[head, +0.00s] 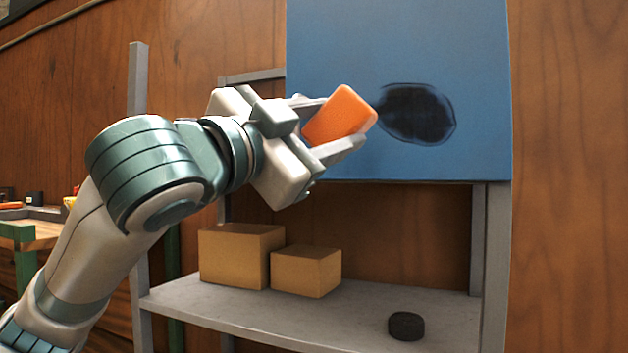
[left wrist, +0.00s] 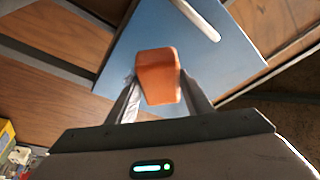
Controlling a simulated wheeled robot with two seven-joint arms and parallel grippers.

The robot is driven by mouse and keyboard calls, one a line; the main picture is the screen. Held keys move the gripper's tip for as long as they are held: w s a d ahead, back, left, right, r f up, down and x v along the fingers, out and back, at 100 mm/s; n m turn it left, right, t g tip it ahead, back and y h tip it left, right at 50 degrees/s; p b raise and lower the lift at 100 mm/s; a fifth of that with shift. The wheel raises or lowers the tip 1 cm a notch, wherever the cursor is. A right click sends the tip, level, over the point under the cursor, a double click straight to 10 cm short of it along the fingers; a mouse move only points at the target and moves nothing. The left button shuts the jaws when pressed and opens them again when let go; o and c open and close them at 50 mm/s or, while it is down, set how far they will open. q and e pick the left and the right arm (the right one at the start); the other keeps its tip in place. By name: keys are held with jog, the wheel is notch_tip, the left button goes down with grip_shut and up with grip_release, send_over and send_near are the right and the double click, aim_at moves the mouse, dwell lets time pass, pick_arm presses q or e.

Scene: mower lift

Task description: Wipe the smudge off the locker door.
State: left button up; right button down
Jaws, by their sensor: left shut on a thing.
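The blue locker door (head: 400,45) stands at the upper right of the head view, with a dark oval smudge (head: 417,113) on its lower middle. My left gripper (head: 335,125) is shut on an orange sponge block (head: 340,115), held tilted just left of the smudge. I cannot tell whether the sponge touches the door. In the left wrist view the sponge (left wrist: 158,76) sits between the two fingers, with the blue door (left wrist: 130,50) behind it and a pale slot or handle (left wrist: 195,18) on the door. The smudge is not visible there. My right gripper is not in view.
Below the door, a grey shelf (head: 240,308) holds two cardboard boxes (head: 240,257) (head: 306,271) and a black round puck (head: 406,326). Grey uprights (head: 490,260) frame the shelf. A wooden wall (head: 570,170) stands behind. A workbench (head: 40,232) with small items is at far left.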

aim_at(375, 122)
pick_arm(q)
jog(key=shift+s+d+r, duration=0.15)
jog(key=shift+s+r, duration=0.35)
jog(key=shift+r, duration=0.2)
jog(key=shift+w, duration=0.1)
jog(key=shift+w+d+p, duration=0.2)
jog(key=shift+w+p, duration=0.05)
jog(key=shift+w, duration=0.45)
jog(key=shift+w+d+p, duration=0.2)
jog(key=shift+w+d, duration=0.05)
jog(key=shift+w, duration=0.4)
jog(key=shift+w+d+p, duration=0.2)
jog(key=shift+w+p, duration=0.05)
jog(key=shift+w, duration=0.45)
jog(key=shift+w+d, duration=0.25)
jog(key=shift+w, duration=0.5)
jog(key=shift+w+d+p, duration=0.3)
jog(key=shift+w+p, duration=0.05)
jog(key=shift+w, duration=0.55)
jog(key=shift+s+d, duration=0.1)
jog(key=shift+d, duration=0.05)
jog(key=shift+s+d+b, duration=0.2)
jog(key=shift+s+d, duration=0.1)
jog(key=shift+d, duration=0.5)
jog(key=shift+s+d+b, duration=0.15)
jog(key=shift+s+d, duration=0.1)
jog(key=shift+d, duration=0.5)
jog(key=shift+d, duration=0.1)
